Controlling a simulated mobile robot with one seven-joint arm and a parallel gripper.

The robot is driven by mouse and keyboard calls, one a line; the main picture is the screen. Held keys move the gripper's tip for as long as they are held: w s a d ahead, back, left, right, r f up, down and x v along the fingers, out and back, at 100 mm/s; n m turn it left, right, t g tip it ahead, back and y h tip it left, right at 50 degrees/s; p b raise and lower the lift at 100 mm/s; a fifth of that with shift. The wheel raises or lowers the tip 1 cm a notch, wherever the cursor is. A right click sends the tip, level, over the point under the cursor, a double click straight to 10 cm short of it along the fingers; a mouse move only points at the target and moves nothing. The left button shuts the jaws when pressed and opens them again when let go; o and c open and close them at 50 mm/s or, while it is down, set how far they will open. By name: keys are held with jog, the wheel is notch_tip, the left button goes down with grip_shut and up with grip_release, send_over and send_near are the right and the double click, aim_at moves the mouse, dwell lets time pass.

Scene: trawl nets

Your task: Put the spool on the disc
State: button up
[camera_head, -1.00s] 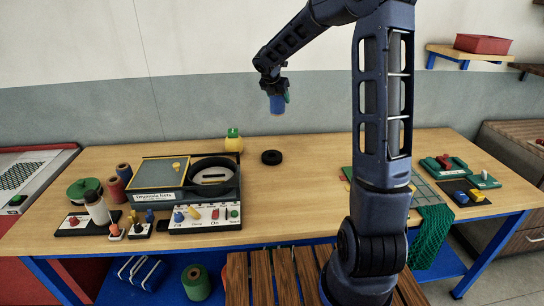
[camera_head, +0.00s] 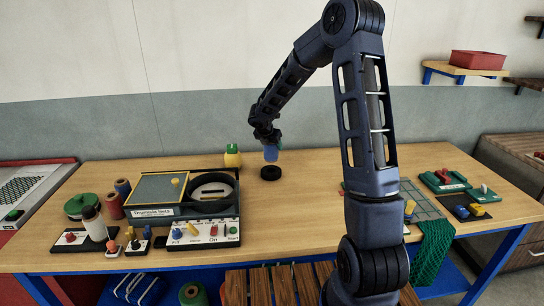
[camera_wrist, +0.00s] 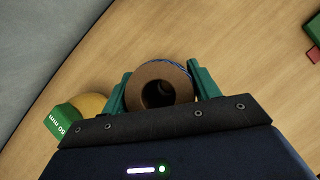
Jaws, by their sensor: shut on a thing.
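The blue spool (camera_head: 271,154) is upright in my gripper (camera_head: 272,146), above the black disc (camera_head: 270,174) on the table. The spool's underside is close to the disc's top in the head view; I cannot tell whether they touch. In the wrist view, the spool shows its brown ring-shaped end (camera_wrist: 142,72) with a dark hole, and blue winding at its edge. The green fingers of my gripper (camera_wrist: 160,82) are shut on either side of it. The disc is hidden in the wrist view.
A yellow thing with a green top (camera_head: 232,156) stands just left of the disc and also shows in the wrist view (camera_wrist: 90,104). A control box with a round dark basin (camera_head: 211,190) is further left.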

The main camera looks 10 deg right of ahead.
aim_at(272, 155)
jog(key=shift+f, duration=2.7)
jog(key=shift+f, duration=0.1)
jog(key=o, duration=1.1)
